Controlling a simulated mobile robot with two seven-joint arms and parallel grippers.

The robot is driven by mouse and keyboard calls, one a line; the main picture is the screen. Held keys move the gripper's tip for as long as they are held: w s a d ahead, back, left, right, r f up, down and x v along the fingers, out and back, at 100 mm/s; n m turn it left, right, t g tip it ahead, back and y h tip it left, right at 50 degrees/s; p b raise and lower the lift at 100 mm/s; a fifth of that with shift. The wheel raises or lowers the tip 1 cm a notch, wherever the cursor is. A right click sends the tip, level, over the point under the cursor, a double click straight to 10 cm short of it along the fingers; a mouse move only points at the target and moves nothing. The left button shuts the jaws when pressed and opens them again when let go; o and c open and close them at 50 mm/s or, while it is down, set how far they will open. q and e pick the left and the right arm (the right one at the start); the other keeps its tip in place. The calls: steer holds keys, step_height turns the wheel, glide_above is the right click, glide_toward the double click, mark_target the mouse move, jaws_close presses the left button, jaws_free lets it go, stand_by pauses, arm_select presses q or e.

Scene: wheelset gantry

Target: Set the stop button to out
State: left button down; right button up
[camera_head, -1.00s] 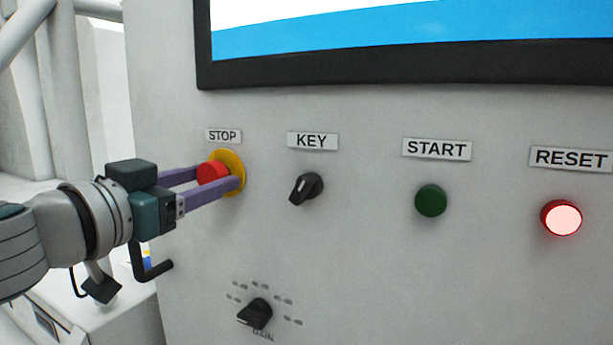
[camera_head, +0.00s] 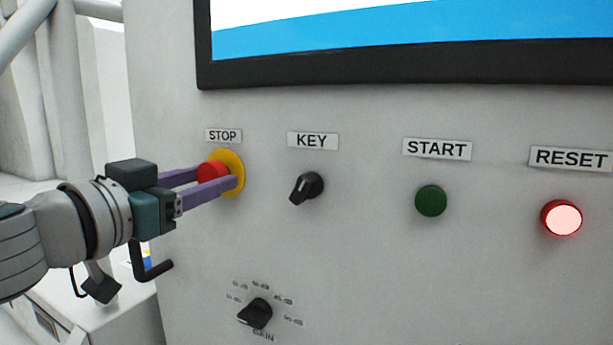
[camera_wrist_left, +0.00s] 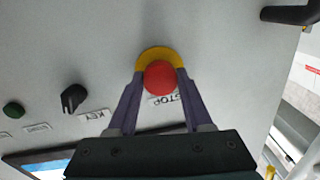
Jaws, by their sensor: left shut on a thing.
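The red stop button (camera_head: 212,172) sits on a yellow round backing (camera_head: 238,170) under the STOP label (camera_head: 223,136) on the grey panel. My left gripper (camera_head: 214,178) comes in from the left with its two purple fingers on either side of the red button, shut on it. In the left wrist view the red button (camera_wrist_left: 160,77) lies between the two fingertips, with the yellow backing (camera_wrist_left: 158,56) behind it. Whether the button is pressed in or out is hard to tell. My right gripper is not in view.
To the right on the panel are the black KEY switch (camera_head: 306,188), the green START button (camera_head: 431,201) and the lit RESET button (camera_head: 561,217). A black GAIN knob (camera_head: 255,313) is below. A dark-framed screen (camera_head: 410,70) is above. A black handle (camera_head: 150,268) is at the panel's left edge.

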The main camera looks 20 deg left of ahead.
arm_select(q)
steer(key=shift+s, duration=0.6)
steer(key=shift+c, duration=1.4)
jaws_free()
steer(key=s+b, duration=0.1)
steer(key=s, duration=0.9)
steer(key=shift+a, duration=0.2)
